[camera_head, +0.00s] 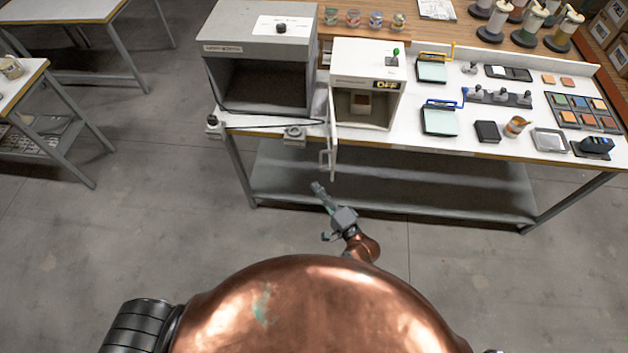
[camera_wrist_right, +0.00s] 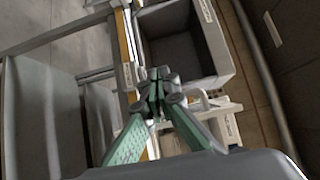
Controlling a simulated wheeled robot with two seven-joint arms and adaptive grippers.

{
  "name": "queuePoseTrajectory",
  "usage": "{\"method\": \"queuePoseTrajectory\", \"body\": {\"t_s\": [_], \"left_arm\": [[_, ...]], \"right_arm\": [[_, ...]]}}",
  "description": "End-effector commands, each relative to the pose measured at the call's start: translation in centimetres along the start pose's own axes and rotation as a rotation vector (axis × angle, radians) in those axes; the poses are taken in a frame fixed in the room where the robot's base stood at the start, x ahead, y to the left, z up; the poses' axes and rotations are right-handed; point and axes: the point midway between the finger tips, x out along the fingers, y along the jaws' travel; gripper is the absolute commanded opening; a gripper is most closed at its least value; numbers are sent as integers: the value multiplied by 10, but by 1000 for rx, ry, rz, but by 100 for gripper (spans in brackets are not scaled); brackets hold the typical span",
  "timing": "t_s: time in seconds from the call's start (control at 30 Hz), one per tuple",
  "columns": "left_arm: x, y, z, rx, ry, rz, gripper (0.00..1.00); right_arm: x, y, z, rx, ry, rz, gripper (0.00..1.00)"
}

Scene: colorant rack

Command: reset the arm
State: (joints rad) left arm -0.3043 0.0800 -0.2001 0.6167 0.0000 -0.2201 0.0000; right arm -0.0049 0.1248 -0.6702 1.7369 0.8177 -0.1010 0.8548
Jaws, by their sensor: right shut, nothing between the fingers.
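My right gripper (camera_head: 318,187) is in front of the workbench, near the lower front of the white box, over the floor and lower shelf as seen from the head. In the right wrist view its green-lined fingers (camera_wrist_right: 158,82) meet at the tips, with nothing between them. The right arm reaches up from behind my copper-coloured body. My left gripper is not in view; only a dark part of mine shows at the lower left.
A white box (camera_head: 368,62) marked OFF has its door (camera_head: 333,140) swung open toward me. A grey box (camera_head: 258,40) with an open front stands left of it. The workbench (camera_head: 455,148) holds trays, colour samples and cups.

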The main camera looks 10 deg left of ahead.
Motion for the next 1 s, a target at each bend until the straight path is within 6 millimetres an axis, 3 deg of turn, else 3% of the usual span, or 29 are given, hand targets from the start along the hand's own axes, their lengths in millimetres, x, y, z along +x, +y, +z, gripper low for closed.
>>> {"method": "queuePoseTrajectory", "body": {"t_s": [0.37,0.47,0.57,0.67,0.87,1.0], "left_arm": [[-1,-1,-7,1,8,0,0],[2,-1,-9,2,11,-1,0],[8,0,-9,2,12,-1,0],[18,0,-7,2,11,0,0],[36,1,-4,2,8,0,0],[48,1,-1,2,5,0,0]], "right_arm": [[-4,1,6,0,-9,1,0],[-7,18,0,-21,1,25,0],[-18,58,-15,-78,27,87,0],[-39,119,-36,-164,57,188,0],[-103,248,-72,-351,80,423,0],[-162,331,-87,-465,63,591,0]]}}
